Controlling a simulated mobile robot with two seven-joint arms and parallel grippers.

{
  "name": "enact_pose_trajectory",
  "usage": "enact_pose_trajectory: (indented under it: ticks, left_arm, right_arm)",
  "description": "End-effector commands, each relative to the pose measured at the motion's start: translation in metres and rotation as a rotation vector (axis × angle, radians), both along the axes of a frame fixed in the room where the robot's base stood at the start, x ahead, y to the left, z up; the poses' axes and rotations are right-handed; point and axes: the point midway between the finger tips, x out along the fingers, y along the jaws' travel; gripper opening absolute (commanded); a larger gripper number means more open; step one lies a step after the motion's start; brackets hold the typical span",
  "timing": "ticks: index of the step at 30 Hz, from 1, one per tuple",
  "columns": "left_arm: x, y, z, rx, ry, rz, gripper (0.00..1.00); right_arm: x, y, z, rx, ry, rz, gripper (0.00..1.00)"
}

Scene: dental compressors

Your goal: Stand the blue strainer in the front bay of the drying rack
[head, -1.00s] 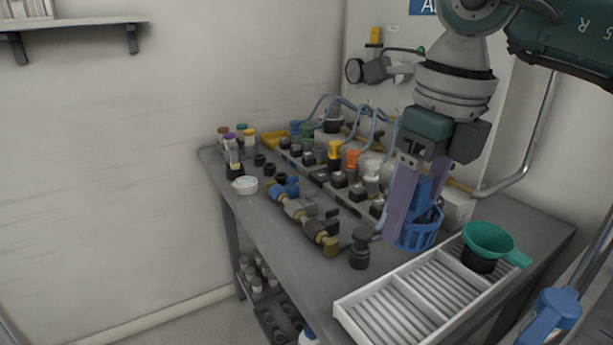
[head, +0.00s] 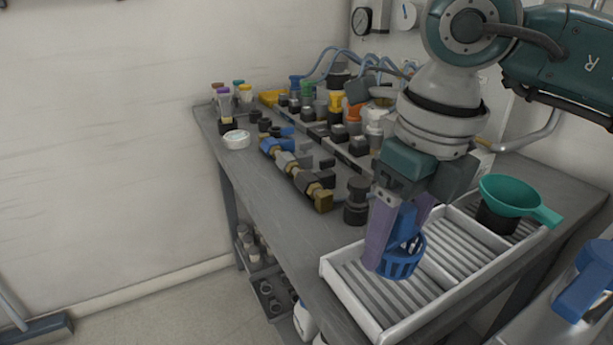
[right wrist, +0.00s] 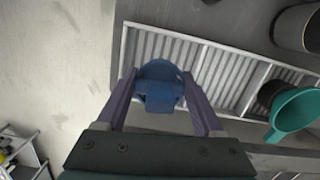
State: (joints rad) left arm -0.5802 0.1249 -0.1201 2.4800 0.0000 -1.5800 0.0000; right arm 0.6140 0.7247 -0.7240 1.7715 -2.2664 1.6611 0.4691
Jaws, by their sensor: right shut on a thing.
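The blue strainer (head: 402,262) is a slotted basket with a flat upper part, which my right gripper (head: 398,238) grips between its purple fingers. The basket hangs below the fingers, roughly upright, over the near-left bay of the white drying rack (head: 372,325). I cannot tell whether its bottom touches the slats. In the right wrist view the strainer (right wrist: 160,84) sits between both fingers, with the rack (right wrist: 145,45) beneath and beyond it. Dividers part the ribbed rack into bays. My left gripper is not in view.
A green funnel (head: 510,194) on a dark holder stands at the rack's far right end. A black knob-shaped fitting (head: 357,200) stands just left of the rack. Brass-and-blue valves (head: 300,172) and a manifold with hoses lie behind. The table's front-left surface (head: 270,215) is bare.

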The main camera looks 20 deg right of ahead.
Motion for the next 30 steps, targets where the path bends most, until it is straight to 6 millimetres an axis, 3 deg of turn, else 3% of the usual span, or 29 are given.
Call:
enact_pose_trajectory:
  ticks: [19, 30]
  left_arm:
    - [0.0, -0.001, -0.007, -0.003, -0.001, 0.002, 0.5]
    - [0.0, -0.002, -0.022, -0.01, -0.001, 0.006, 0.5]
  right_arm:
    - [-0.002, 0.004, -0.01, 0.001, 0.0, 0.001, 0.08]
    - [-0.001, 0.004, -0.027, 0.0, 0.001, 0.001, 0.08]
